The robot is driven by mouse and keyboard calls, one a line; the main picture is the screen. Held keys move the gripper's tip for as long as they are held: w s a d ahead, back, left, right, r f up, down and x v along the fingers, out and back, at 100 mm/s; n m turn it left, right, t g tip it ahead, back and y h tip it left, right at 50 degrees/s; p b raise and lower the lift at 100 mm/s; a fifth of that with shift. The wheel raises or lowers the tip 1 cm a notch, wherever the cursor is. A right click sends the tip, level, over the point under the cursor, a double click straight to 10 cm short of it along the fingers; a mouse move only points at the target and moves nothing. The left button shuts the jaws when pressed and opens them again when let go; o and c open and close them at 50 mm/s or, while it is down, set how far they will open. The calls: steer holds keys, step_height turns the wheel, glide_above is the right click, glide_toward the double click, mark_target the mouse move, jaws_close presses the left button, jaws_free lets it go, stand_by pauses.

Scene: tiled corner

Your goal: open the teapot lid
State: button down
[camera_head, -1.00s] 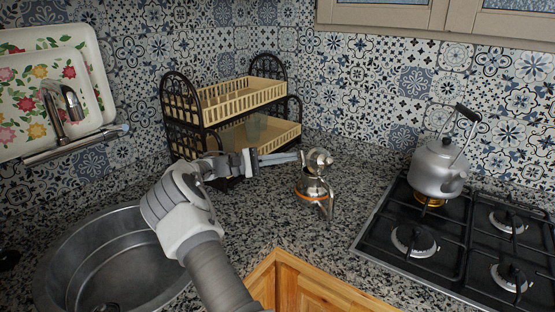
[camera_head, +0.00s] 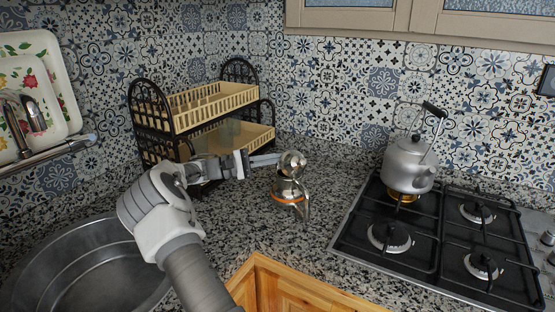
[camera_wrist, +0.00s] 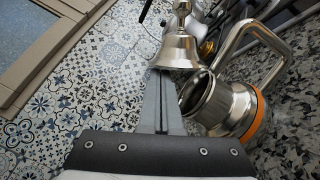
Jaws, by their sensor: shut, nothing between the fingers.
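The small silver teapot (camera_head: 287,188) with an orange band stands on the granite counter, right of the dish rack. Its lid (camera_head: 292,163) is tilted up from the pot. In the wrist view the lid (camera_wrist: 180,46) is swung away from the rim, and the open mouth of the teapot (camera_wrist: 228,108) shows beside it. My gripper (camera_head: 277,158) is at the left of the lid. In the wrist view my gripper's fingers (camera_wrist: 163,88) are shut together and empty, their tips overlapping the lid's lower edge. I cannot tell whether they touch it.
A larger grey kettle (camera_head: 410,166) stands on the black gas stove (camera_head: 345,240) at the right. A two-tier dish rack (camera_head: 150,122) stands behind my arm. A round metal sink (camera_head: 85,270) lies at the left. The counter between teapot and stove is clear.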

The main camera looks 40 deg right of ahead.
mark_target(290, 157)
steer(key=shift+s+a+r+m+b, duration=0.1)
steer(key=shift+s+r+m+b, duration=0.15)
steer(key=shift+m, duration=0.35)
steer(key=m, duration=0.1)
steer(key=m+b, duration=0.1)
steer(key=s+m+y, duration=0.1)
steer(key=shift+s+a+r, duration=0.1)
steer(key=shift+a+r, duration=0.15)
steer(key=shift+r, duration=0.15)
steer(key=shift+s+a+r, duration=0.15)
steer(key=shift+s+r, duration=0.05)
steer(key=shift+s, duration=0.25)
steer(key=shift+s+a+m, duration=0.1)
steer(key=shift+s+m, duration=0.15)
steer(key=shift+m, duration=0.35)
steer(key=shift+r+b, duration=0.1)
steer(key=shift+b, duration=0.2)
steer(key=shift+a, duration=0.1)
stand_by(0.4)
steer(key=p+v, duration=0.2)
steer(key=v, duration=1.5)
steer(key=shift+a+r, duration=0.2)
steer(key=shift+r, duration=0.15)
